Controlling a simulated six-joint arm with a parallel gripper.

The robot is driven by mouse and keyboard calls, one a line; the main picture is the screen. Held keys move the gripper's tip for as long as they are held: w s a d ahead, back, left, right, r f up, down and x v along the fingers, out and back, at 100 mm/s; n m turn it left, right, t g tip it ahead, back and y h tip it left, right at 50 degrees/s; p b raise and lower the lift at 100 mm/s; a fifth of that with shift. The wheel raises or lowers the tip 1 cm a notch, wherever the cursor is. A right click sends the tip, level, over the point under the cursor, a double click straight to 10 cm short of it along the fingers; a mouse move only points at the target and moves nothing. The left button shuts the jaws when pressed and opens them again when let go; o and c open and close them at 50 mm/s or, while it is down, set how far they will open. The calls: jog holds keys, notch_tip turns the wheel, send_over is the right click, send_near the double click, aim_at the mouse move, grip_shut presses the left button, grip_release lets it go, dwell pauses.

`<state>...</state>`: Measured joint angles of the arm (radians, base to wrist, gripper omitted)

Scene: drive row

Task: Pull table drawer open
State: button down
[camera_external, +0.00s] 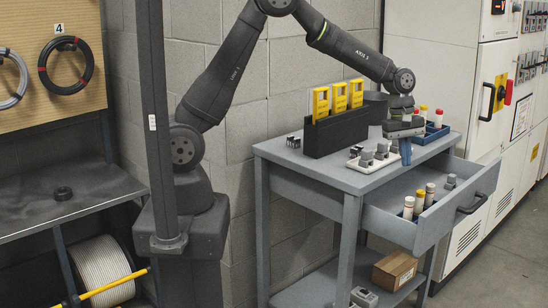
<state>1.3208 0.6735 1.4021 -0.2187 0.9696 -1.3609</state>
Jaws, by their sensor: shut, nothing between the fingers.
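The table drawer (397,225) of the grey table (349,185) stands pulled out toward the front right. Its dark handle (473,204) is on the front panel, with nothing gripping it. Inside the drawer are small cylinders (419,202) with coloured tops and a grey block (450,181). My gripper (405,157) hangs pointing down near the table's drawer-side edge, behind the handle and apart from it. Its narrow blue fingers look shut with nothing between them. Whether the fingertips touch anything is hard to tell.
On the tabletop are a dark holder (338,134) with yellow devices, a white tray (372,163) with grey parts, and a blue bin (432,132) behind my gripper. A cardboard box (394,271) sits on the lower shelf. White cabinets (440,75) stand behind; floor at the front right is clear.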

jog(key=f+n, duration=0.2)
jog(key=f, duration=0.4)
jog(key=s+d+f+n+g+h, duration=0.1)
jog(key=f+n, duration=0.1)
jog(key=f, duration=0.4)
jog(key=s+f+n, duration=0.1)
jog(key=f+n, duration=0.2)
jog(key=f, duration=0.3)
jog(key=shift+d+g+h, duration=0.3)
jog(key=shift+d, duration=0.05)
jog(key=shift+s+d+f, duration=0.1)
jog(key=shift+s+d, duration=1.4)
